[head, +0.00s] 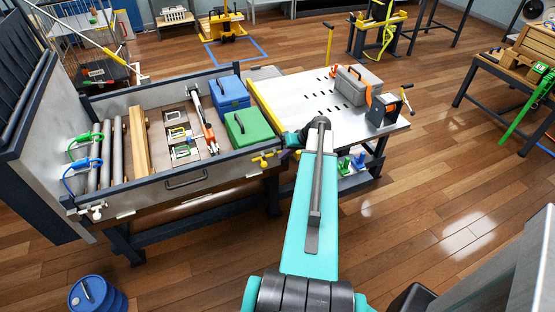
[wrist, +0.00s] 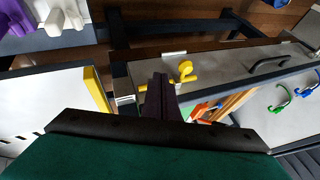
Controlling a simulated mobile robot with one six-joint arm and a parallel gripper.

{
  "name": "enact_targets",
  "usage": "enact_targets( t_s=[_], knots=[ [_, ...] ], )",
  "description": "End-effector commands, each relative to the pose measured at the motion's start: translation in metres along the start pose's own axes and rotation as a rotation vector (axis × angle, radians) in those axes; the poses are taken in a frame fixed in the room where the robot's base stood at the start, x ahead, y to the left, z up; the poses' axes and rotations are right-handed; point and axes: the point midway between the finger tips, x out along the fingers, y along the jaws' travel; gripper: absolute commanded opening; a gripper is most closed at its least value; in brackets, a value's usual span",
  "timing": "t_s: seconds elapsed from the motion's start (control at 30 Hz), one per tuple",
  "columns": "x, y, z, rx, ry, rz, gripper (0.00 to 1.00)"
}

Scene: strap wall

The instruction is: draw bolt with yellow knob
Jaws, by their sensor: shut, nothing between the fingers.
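The bolt with a yellow knob (head: 263,158) sits on the front face of the grey box, at its right corner. In the wrist view the yellow knob (wrist: 185,70) stands out from the panel, just right of my fingers. My gripper (head: 284,150) is shut and empty, close to the right of the knob in the head view. In the wrist view my gripper (wrist: 160,82) shows as dark closed fingers beside the yellow bolt. I cannot tell whether they touch it.
The open grey box (head: 225,172) holds a blue case (head: 230,92), a green case (head: 249,127), pipes and tools. A metal worktable (head: 310,92) with a grey toolbox (head: 357,84) adjoins it on the right. A blue drum (head: 97,296) stands at lower left.

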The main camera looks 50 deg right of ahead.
Motion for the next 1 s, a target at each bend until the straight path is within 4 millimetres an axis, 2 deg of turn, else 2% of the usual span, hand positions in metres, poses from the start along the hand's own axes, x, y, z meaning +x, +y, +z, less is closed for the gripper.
enact_targets(
  t_s=[0.53, 0.73, 1.0],
  knots=[
    [-0.066, -0.004, 0.000, -0.006, 0.000, 0.000, 0.00],
    [-0.077, -0.004, -0.001, -0.006, -0.001, -0.001, 0.00],
    [-0.080, -0.004, -0.001, -0.006, -0.002, -0.001, 0.00]
  ],
)
